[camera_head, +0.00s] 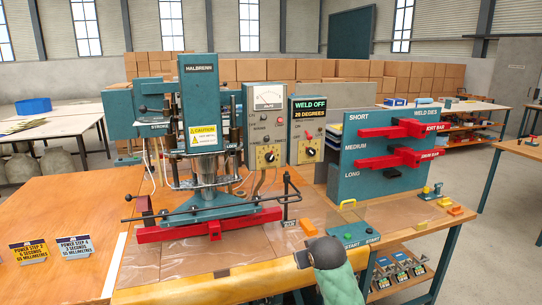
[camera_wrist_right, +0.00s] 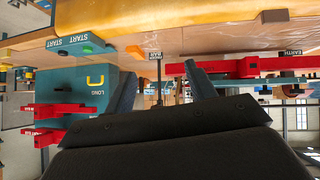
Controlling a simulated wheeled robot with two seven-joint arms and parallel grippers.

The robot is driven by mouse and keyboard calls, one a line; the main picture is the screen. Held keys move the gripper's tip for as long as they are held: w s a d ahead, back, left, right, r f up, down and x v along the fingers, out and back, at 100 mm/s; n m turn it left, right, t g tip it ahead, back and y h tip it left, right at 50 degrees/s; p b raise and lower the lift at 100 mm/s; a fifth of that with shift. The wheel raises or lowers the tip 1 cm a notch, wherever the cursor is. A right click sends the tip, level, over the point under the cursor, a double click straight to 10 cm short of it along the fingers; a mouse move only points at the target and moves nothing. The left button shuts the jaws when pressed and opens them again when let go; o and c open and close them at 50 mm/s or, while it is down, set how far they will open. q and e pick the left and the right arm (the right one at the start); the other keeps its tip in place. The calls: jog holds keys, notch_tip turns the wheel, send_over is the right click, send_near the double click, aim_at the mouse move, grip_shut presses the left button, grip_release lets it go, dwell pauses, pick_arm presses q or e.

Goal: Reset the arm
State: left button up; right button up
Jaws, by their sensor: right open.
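My right gripper (camera_head: 320,253) comes in from the bottom of the head view, in front of the welding press (camera_head: 205,130) and left of the green start box (camera_head: 354,235). My left gripper is in neither view.
An orange block (camera_head: 308,228) lies left of the start box. Two power-step cards (camera_head: 75,247) stand at the left. A yellow padded front edge (camera_head: 220,286) lies close to my right arm.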

jog(key=s+d+f+g, duration=0.1)
jog(key=s+f+g, duration=0.1)
jog(key=s+f, duration=0.9)
jog(key=s+d+f+m+g, duration=0.1)
jog(key=s+d+f+g, duration=0.1)
jog(key=s+f, duration=1)
jog(key=s+d+f+g, duration=0.1)
jog(key=s+f+g, duration=0.3)
jog(key=s+f, duration=0.7)
jog(key=s, duration=1.2)
jog(key=shift+d+f+m, duration=0.15)
jog(key=shift+f+m, duration=0.1)
jog(key=shift+m, duration=0.15)
jog(key=shift+s, duration=0.15)
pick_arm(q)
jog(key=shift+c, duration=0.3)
pick_arm(e)
jog(key=shift+d, duration=0.1)
